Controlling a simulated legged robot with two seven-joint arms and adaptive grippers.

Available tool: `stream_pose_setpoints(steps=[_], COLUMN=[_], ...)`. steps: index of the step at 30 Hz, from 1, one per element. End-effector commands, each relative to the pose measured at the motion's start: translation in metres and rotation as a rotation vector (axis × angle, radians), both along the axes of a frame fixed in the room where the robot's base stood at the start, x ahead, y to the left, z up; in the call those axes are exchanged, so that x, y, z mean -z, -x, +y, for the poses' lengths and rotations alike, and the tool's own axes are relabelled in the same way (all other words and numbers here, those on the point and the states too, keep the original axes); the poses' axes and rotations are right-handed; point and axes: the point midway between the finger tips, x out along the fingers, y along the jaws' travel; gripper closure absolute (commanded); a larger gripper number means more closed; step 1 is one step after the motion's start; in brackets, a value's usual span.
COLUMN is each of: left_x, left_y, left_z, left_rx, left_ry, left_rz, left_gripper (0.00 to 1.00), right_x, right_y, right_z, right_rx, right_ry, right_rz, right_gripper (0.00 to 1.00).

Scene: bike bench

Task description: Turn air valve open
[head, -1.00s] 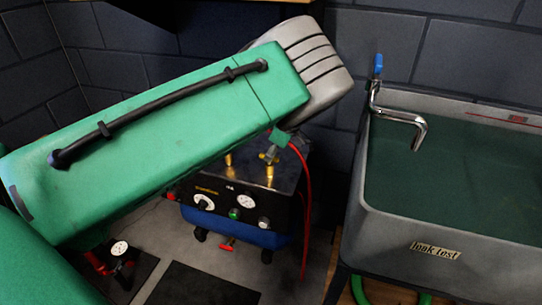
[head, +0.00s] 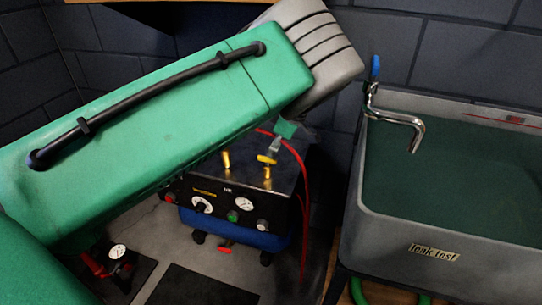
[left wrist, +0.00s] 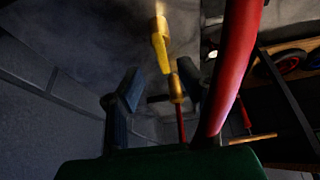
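The air valve's yellow lever (head: 266,159) sits above a brass fitting on top of the compressor (head: 236,210). In the left wrist view, the lever (left wrist: 161,47) lies ahead of the gap between my fingers, with a brass fitting (left wrist: 176,88) beside it. My left gripper (head: 275,146) is mostly hidden behind its arm in the head view; a grey fingertip shows just above the lever. In the left wrist view its two dark fingers (left wrist: 155,85) stand apart with nothing gripped. Whether a finger touches the lever I cannot tell. My right gripper is out of view.
A red hose (head: 306,190) runs down the compressor's right side and crosses close to my right-hand finger in the left wrist view (left wrist: 232,75). A grey leak-test sink (head: 385,228) with a chrome tap (head: 400,118) stands at right. A dark wall is behind.

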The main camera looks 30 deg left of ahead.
Motion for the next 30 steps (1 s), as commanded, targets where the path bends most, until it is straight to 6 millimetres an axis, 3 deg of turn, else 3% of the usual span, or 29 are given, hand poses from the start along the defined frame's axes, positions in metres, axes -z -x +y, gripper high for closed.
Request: stream_pose_setpoints(steps=[6,12,30], left_x=[-0.044,-0.064,-0.068], left_y=[-0.005,-0.007,-0.006], left_z=[-0.018,-0.028,-0.029], left_rx=[0.001,0.0,0.001], left_ry=[0.002,0.002,0.001], left_rz=[-0.002,0.001,0.002], left_gripper=[0.69,0.69,0.69], right_x=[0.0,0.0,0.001], right_y=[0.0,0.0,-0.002], right_z=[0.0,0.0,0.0], right_rx=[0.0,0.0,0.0], right_ry=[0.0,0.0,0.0], right_rz=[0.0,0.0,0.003], right_gripper=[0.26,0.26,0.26])
